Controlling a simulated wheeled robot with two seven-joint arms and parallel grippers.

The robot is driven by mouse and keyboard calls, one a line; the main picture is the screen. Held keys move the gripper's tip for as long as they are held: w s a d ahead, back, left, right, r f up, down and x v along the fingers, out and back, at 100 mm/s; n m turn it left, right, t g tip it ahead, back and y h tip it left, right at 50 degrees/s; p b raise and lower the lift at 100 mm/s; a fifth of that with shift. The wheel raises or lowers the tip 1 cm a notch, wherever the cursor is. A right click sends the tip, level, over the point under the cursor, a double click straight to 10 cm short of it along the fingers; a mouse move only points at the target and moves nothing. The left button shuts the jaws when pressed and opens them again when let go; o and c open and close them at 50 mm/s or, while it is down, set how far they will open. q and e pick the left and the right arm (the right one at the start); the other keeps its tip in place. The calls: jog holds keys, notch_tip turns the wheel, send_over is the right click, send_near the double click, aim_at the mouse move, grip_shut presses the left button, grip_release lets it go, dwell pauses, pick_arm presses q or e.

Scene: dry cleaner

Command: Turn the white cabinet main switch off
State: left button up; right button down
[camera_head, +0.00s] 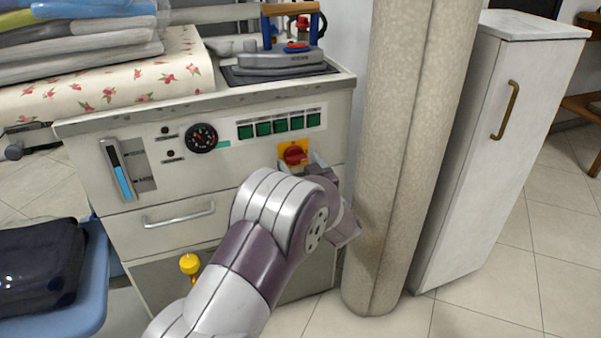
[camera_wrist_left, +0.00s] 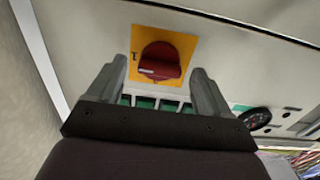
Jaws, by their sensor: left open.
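The white cabinet (camera_head: 240,185) stands at centre left in the head view. Its main switch is a red rotary knob (camera_head: 294,153) on a yellow plate at the right of the front panel. In the left wrist view the red knob (camera_wrist_left: 160,62) shows close up, its grip bar roughly level across the picture, with a "1" on the plate's left part. My left gripper (camera_wrist_left: 163,78) is open, its two fingers on either side of the knob in that view, with no visible contact. In the head view my left wrist hides part of the fingers. My right gripper is not in view.
An iron (camera_head: 281,60) rests on top. A thick beige column (camera_head: 400,150) stands close to the cabinet's right side, with a tall white locker (camera_head: 480,150) beyond it.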

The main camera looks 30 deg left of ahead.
pick_arm(q)
jog(key=shift+w+a, duration=0.15)
jog(key=shift+a, duration=0.05)
jog(key=c, duration=1)
jog(key=shift+c, duration=0.2)
